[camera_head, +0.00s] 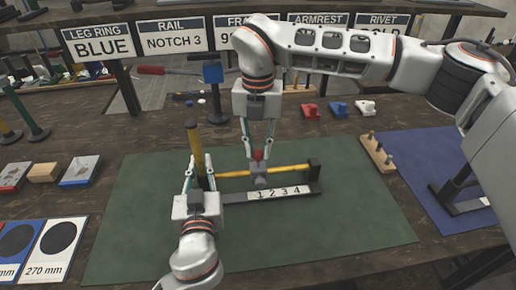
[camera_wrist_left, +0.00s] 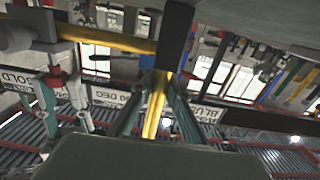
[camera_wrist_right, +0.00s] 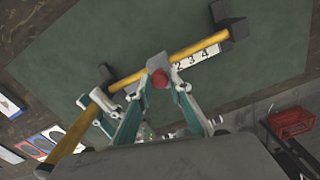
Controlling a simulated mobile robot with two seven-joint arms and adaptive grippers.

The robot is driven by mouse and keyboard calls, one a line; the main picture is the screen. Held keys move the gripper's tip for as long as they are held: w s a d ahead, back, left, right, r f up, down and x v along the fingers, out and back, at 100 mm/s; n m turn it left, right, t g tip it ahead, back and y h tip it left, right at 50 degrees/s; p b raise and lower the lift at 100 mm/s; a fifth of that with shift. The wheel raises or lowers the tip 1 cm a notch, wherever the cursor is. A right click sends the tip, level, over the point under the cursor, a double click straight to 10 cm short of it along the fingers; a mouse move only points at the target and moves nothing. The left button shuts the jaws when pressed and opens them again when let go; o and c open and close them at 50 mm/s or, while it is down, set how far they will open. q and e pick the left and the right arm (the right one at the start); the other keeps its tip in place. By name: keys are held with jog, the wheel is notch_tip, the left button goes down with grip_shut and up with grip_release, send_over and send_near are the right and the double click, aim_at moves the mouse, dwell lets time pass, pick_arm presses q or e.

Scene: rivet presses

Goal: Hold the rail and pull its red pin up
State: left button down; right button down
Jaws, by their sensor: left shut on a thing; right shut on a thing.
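The rail stands on the green mat: a level yellow bar (camera_head: 285,170) between black end blocks, over a black base with a 1 2 3 4 label (camera_head: 279,192). A yellow upright post (camera_head: 196,148) with a dark top rises at its left end. A grey slider (camera_head: 258,171) sits on the bar, near the 1 end of the label. My left gripper (camera_head: 198,170) is shut on the yellow post by the left end block. My right gripper (camera_head: 258,150) points down, shut on the red pin (camera_wrist_right: 160,78) at the slider; the fingers partly hide the pin.
A wooden block with pegs (camera_head: 378,152) stands right of the mat, by a blue mat (camera_head: 425,150) with a black stand. Red, blue and white parts (camera_head: 338,109) lie behind the rail. Sign boards (camera_head: 180,38) line the back. The front of the green mat is clear.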

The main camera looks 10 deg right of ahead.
aim_at(258, 152)
jog(key=c, duration=1.8)
grip_release()
jog(key=shift+r, duration=0.1)
notch_tip(258, 152, up, 12)
jog(key=shift+r, duration=0.1)
